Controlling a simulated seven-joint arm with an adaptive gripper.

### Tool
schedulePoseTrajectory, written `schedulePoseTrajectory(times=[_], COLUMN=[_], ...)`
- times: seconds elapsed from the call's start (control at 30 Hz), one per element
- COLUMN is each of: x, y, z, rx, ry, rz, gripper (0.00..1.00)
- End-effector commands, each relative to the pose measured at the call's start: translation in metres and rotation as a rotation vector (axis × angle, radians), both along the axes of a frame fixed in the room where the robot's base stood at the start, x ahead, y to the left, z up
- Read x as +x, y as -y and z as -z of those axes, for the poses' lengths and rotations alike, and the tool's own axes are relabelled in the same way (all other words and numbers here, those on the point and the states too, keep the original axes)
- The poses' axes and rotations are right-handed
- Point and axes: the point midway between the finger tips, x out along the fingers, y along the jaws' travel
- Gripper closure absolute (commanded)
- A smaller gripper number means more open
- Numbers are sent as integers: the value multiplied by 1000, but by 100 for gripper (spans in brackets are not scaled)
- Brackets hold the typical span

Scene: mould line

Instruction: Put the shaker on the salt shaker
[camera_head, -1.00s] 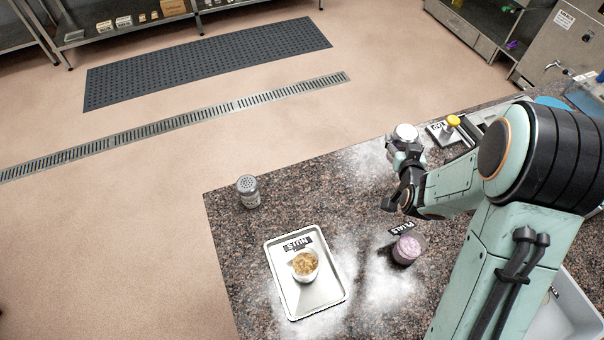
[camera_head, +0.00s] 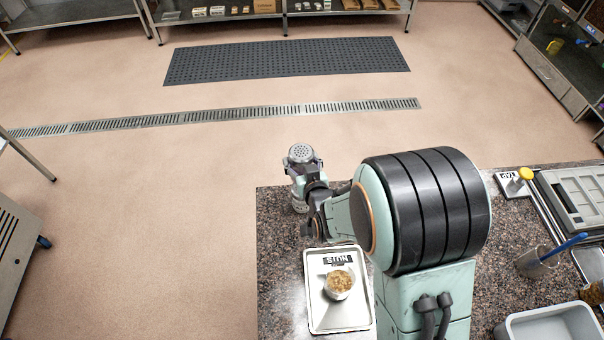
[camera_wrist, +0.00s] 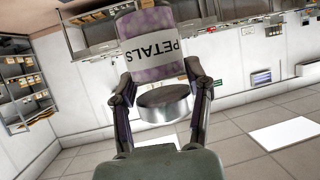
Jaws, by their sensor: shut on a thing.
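The wrist view shows this shaker (camera_wrist: 150,52) between the fingers, upside down in the picture, with purple contents, a white PETALS label and a grey cap. The salt shaker (camera_head: 300,207) shows only as a small grey part below my gripper, mostly hidden. The held shaker is above it. I cannot tell whether the two touch.
A white tray (camera_head: 315,318) with a cup of brown bits (camera_head: 338,283) and a label stands just nearer. My arm hides much of the counter's middle. A yellow-topped item (camera_head: 525,174), a metal cup (camera_head: 536,262) and a grey bin (camera_head: 550,325) stand at right. The counter's left edge is close.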

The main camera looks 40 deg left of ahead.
Motion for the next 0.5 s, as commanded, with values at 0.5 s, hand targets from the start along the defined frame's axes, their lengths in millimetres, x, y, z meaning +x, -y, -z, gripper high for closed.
schedulePoseTrajectory(times=[0.5], x=[1], y=[0], z=[37], rx=[3], ry=[1], rz=[1], gripper=[90])
